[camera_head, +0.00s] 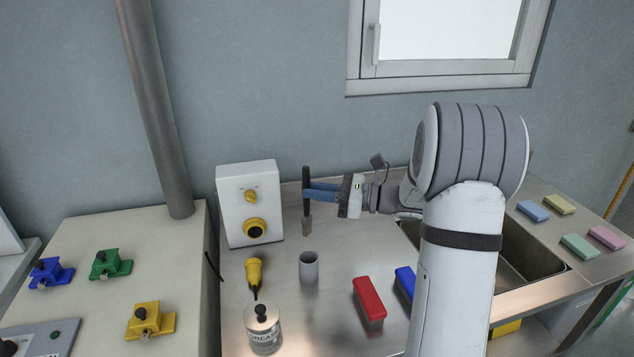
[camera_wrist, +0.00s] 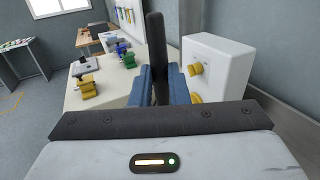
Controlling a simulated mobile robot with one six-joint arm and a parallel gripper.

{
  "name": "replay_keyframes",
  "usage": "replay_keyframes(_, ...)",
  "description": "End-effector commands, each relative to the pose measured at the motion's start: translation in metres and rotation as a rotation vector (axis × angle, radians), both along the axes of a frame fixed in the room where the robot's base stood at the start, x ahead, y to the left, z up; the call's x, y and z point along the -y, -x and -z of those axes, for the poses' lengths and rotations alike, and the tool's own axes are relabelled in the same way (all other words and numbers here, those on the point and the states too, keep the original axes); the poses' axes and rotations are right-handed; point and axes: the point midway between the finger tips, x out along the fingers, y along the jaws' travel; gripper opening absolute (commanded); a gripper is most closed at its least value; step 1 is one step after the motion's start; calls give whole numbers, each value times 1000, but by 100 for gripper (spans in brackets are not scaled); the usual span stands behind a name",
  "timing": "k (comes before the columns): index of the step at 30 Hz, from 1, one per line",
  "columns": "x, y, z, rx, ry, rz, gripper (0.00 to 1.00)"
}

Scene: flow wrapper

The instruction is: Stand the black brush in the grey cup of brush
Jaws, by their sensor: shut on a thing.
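The black brush (camera_head: 306,185) is upright in the head view, with its pale tip pointing down. My gripper (camera_head: 312,193) is shut on its handle and holds it in the air behind the grey cup. The grey cup (camera_head: 309,267) stands upright on the steel counter, and its opening faces up. In the wrist view the black handle (camera_wrist: 155,55) rises between the blue fingers of my gripper (camera_wrist: 158,83). The brush tip and the cup are hidden in that view.
A white control box (camera_head: 249,204) stands just left of the brush. A sink (camera_head: 530,250) lies to the right behind my arm.

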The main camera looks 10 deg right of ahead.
Motion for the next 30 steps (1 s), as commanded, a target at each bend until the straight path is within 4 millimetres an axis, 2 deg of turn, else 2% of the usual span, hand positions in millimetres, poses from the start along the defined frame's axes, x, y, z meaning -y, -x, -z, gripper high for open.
replay_keyframes(8, 3, 0, 11, -1, -1, 7, 0)
replay_keyframes(30, 7, 1, 69, -2, -1, 14, 0)
